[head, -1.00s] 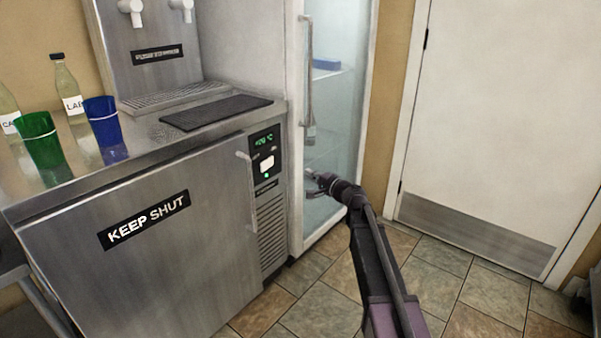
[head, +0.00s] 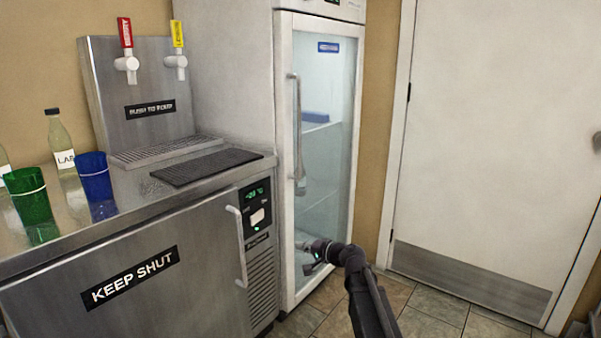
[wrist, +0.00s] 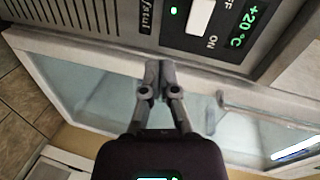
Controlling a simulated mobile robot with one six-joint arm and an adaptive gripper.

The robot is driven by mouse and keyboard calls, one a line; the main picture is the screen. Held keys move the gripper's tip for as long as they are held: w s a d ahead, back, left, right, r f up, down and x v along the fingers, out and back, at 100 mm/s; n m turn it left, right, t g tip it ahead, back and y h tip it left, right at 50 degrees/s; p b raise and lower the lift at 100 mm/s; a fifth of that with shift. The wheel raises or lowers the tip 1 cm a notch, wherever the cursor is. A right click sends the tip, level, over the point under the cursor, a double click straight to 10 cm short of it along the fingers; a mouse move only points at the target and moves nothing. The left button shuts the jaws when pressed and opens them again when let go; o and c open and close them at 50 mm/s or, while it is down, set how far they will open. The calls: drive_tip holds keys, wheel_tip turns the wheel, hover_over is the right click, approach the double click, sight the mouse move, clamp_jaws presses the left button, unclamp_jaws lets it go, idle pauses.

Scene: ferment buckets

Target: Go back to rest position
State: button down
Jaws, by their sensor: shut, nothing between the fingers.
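My gripper (head: 308,256) is in front of the lower part of the glass-door fridge (head: 284,140) in the head view, with my arm reaching up from the bottom edge. In the wrist view my gripper (wrist: 156,82) has its fingers together and nothing between them. Beyond it in that view are the fridge's glass door and the control panel (wrist: 215,25) with a green +20 °C readout. I cannot tell how far the fingertips are from the fridge door.
A steel cabinet marked KEEP SHUT (head: 150,300) stands at left, its door handle (head: 238,248) sticking out. On its counter are a green cup (head: 30,195), a blue cup (head: 95,178), bottles and a two-tap dispenser (head: 140,90). A white door (head: 495,130) is at right. Tiled floor lies between.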

drive_tip(key=s+d+f+n+g+h+p, duration=0.1)
drive_tip(key=s+d+f+n+g+h, duration=0.25)
drive_tip(key=s, duration=0.65)
drive_tip(key=s+d+f+g+h+p, duration=0.1)
drive_tip(key=s+d+f+g+h, duration=0.3)
drive_tip(key=s+d, duration=0.4)
drive_tip(key=s+d+f+n+g+h+p, duration=0.25)
drive_tip(key=s+d+h, duration=0.25)
drive_tip(key=s, duration=0.6)
wheel_tip(320, 180, up, 37)
drive_tip(key=p, duration=3.7)
drive_tip(key=shift+s+r+t, duration=0.2)
drive_tip(key=shift+s+t, duration=0.05)
drive_tip(key=shift+t, duration=0.05)
